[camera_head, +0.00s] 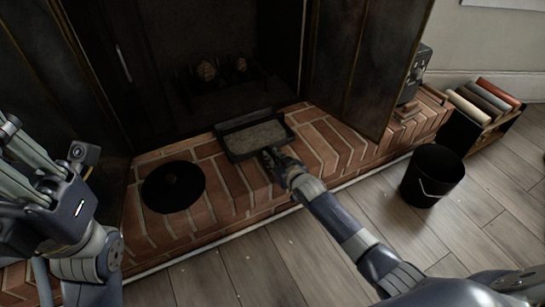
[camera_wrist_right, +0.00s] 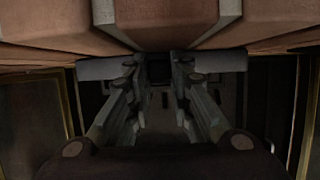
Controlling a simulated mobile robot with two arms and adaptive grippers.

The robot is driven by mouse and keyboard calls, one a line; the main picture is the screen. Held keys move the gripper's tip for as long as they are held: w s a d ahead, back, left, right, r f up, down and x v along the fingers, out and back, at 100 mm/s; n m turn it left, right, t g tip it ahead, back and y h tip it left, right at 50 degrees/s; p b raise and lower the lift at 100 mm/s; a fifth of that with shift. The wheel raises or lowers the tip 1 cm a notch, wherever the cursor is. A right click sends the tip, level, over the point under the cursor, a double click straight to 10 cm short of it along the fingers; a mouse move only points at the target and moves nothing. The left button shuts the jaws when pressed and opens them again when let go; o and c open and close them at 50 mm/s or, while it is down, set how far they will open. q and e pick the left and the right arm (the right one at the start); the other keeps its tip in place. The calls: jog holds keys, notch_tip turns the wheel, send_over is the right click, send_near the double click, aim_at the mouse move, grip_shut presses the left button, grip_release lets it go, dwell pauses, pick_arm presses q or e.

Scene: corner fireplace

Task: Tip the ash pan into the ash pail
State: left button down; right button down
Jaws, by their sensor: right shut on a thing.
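The ash pan (camera_head: 228,148), a dark shallow rectangular tray with grey ash in it, sits level on the brick hearth before the firebox opening. My right gripper (camera_head: 270,157) is at the pan's near edge, shut on it; its fingers hide the part they hold. In the right wrist view my right gripper (camera_wrist_right: 158,75) shows its fingers close around something dark, hard to make out. The ash pail (camera_head: 424,182), black with a thin wire handle, stands open on the floor right of the hearth. My left gripper (camera_head: 25,150) is at the far left, away from both; its opening is unclear.
A round black disc (camera_head: 173,187), perhaps a lid, lies on the hearth left of the pan. Open dark doors (camera_head: 362,60) flank the firebox. A rack of coloured rolls (camera_head: 484,108) stands behind the pail. The wooden floor (camera_head: 300,250) in front is clear.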

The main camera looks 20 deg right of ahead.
jog(key=shift+s, duration=0.15)
jog(key=c, duration=1.4)
grip_release()
jog(key=shift+o, duration=0.2)
jog(key=shift+s+d, duration=0.1)
jog(key=v, duration=1.1)
jog(key=shift+s+r, duration=0.25)
jog(key=shift+s, duration=0.1)
